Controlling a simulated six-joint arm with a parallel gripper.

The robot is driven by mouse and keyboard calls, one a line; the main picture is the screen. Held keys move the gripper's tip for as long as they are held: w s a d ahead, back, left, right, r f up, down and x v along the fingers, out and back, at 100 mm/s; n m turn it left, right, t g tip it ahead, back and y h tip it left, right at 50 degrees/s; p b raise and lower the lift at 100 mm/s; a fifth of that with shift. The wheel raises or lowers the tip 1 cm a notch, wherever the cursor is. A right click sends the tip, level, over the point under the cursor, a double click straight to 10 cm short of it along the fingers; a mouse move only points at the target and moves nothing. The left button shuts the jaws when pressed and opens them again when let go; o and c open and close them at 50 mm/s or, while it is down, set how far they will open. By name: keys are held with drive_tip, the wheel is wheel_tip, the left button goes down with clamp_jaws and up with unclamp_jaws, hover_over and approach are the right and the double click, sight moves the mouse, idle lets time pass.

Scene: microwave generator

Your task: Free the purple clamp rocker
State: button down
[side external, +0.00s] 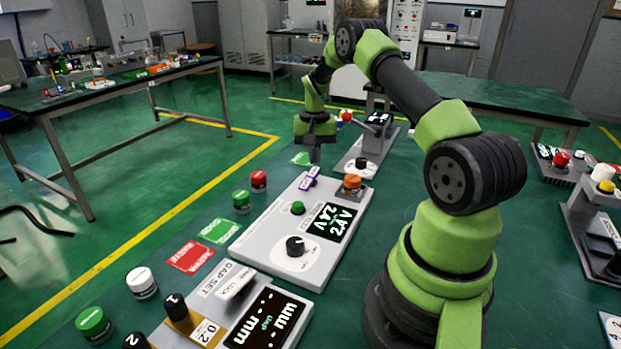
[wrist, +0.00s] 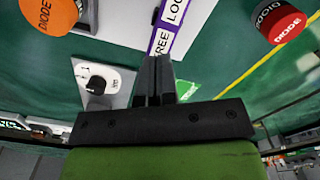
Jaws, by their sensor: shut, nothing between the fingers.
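The purple clamp rocker (side external: 309,178) sits at the far end of the light panel (side external: 262,235) in the side view. In the wrist view the rocker (wrist: 166,32) is a narrow purple-edged strip with white faces. FREE reads on its part nearer my fingers, and a cut-off LOC at the top edge. My gripper (side external: 315,157) points down just behind the rocker in the side view. In the wrist view its fingers (wrist: 154,68) are together and empty, with their tips close to the FREE part. I cannot tell whether they touch it, or which way the rocker is tilted.
An orange DIODE cap (wrist: 50,12) and a red DIODE cap (wrist: 278,22) flank the rocker. The panel also has a green button (side external: 298,208), a black knob (side external: 295,246) and a 2.4 V display (side external: 330,221). Another panel with a black knob (side external: 361,162) stands behind.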

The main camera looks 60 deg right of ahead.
sight(314, 170)
drive_tip(key=shift+f, duration=1.45)
idle(0.9)
drive_tip(key=shift+r, duration=3.5)
drive_tip(key=s+a+r+n+t, duration=0.1)
drive_tip(key=a+r+n+t, duration=0.3)
drive_tip(key=a+r, duration=1.35)
drive_tip(key=s+a+r+n+t+y, duration=0.2)
drive_tip(key=s+a+n+t, duration=0.1)
drive_tip(key=s+a, duration=0.9)
drive_tip(key=s+n, duration=0.1)
drive_tip(key=s, duration=0.2)
drive_tip(key=shift+s+a+r, duration=0.2)
drive_tip(key=shift+s+a, duration=0.1)
drive_tip(key=shift+s, duration=0.05)
